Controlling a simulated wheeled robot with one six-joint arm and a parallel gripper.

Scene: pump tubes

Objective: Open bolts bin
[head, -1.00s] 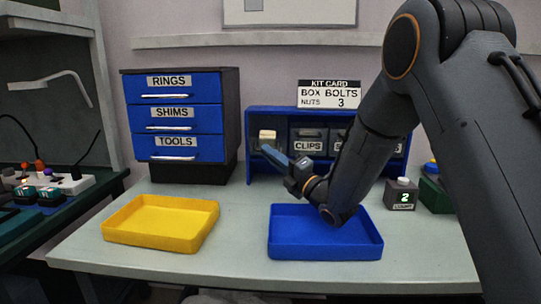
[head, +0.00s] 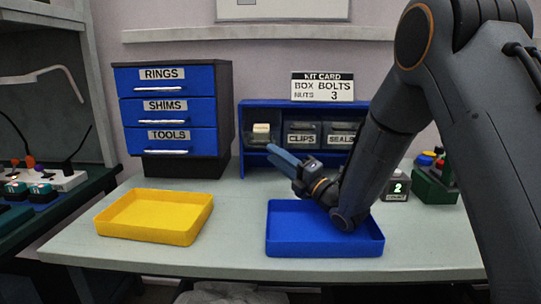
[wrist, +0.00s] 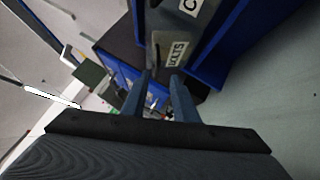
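The blue shelf (head: 245,118) stands at the back of the table with a row of dark clear-fronted bins. The leftmost bin (head: 261,140) shows a pale patch on its front, and my gripper hides its lower part. In the wrist view, the bolts bin (wrist: 164,38) carries a partly visible label ending in "OLTS". My gripper (head: 275,153) reaches up-left over the blue tray toward the shelf's left end. In the wrist view, its two fingers (wrist: 161,82) are apart with nothing held between them, pointing at the bolts bin's lower area. I cannot tell whether they touch anything.
The clips bin (head: 303,135) and seals bin (head: 342,135) sit to the right. A blue tray (head: 325,250) lies below my arm, a yellow tray (head: 155,235) to the left. A drawer cabinet (head: 226,110) stands back left. A kit card (head: 322,87) tops the shelf.

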